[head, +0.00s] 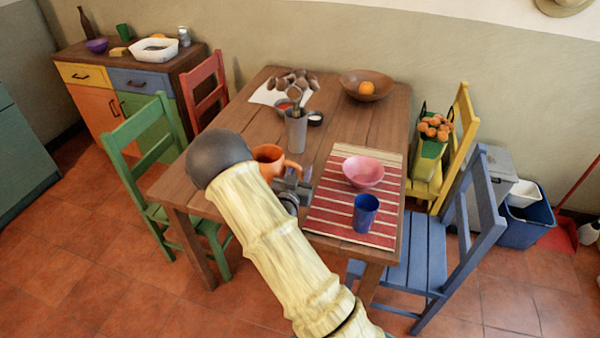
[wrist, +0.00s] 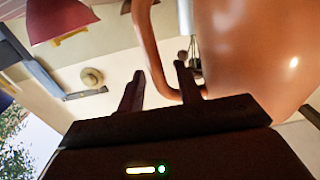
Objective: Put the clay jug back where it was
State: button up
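The orange clay jug (head: 268,157) is at the near left part of the wooden table, with its handle (head: 294,168) towards the right. My arm hides its lower part, so I cannot see its base. My gripper (head: 303,182) is beside the handle. In the wrist view the jug (wrist: 250,55) fills the right side, and its handle (wrist: 160,75) runs between the fingers of my gripper (wrist: 160,75). The fingers are apart, with a gap visible around the handle; they do not look closed on it.
A striped mat (head: 330,215) to the right bears a pink bowl (head: 363,172) and a blue cup (head: 365,212). A wooden bowl (head: 378,92) is at the back. A sideboard (head: 120,85) stands far left.

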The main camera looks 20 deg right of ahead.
jog(key=shift+r, duration=0.1)
jog(key=b+v, duration=0.1)
jog(key=v, duration=1.1)
jog(key=s+r+n+g+y, duration=0.4)
jog(key=s+n+g+y, duration=0.3)
jog(key=s, duration=0.9)
jog(key=g+y, duration=0.3)
jog(key=g, duration=0.2)
jog(key=shift+s+a, duration=0.2)
jog(key=shift+s, duration=0.05)
